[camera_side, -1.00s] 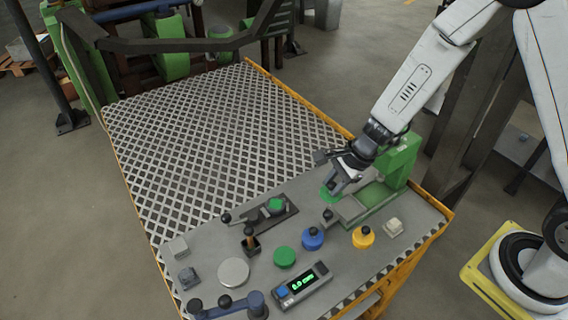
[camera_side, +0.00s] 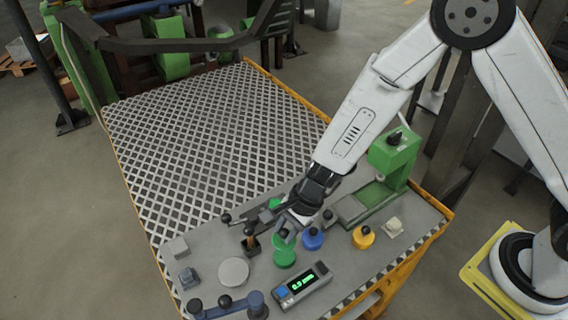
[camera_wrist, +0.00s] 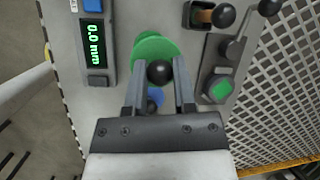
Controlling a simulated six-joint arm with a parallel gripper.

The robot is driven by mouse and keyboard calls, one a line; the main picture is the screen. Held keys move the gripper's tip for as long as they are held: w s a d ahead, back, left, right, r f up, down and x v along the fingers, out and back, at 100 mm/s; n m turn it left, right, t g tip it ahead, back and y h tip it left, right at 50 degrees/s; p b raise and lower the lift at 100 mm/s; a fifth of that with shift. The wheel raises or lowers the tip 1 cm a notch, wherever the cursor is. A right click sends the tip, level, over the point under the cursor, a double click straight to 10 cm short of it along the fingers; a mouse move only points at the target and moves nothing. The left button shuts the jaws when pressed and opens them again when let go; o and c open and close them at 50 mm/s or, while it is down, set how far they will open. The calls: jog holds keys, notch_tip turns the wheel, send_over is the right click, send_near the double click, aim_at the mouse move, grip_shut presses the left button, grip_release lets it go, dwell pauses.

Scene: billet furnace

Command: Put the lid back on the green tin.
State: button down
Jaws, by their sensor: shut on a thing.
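The green tin (camera_side: 285,259) stands on the grey front part of the table, left of the blue tin. My gripper (camera_side: 291,231) is right above it, pointing down. It is shut on the black knob (camera_wrist: 159,72) of the green lid (camera_wrist: 152,45), which shows between the fingertips in the wrist view. In the side view the lid (camera_side: 284,239) is level over the tin and roughly in line with it. I cannot tell whether lid and tin touch. The fingers partly hide the knob in the side view.
The blue tin (camera_side: 312,239) is close on the right, with the yellow tin (camera_side: 363,238) beyond. A digital readout (camera_side: 301,285) stands in front. A pale disc (camera_side: 233,271) lies to the left. The green stand (camera_side: 394,160) is behind right. The patterned plate (camera_side: 215,145) is clear.

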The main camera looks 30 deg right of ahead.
jog(key=shift+f, duration=0.1)
jog(key=shift+f, duration=3.1)
jog(key=shift+f, duration=0.15)
dwell(0.3)
grip_release()
dwell(0.5)
jog(key=shift+r, duration=3.5)
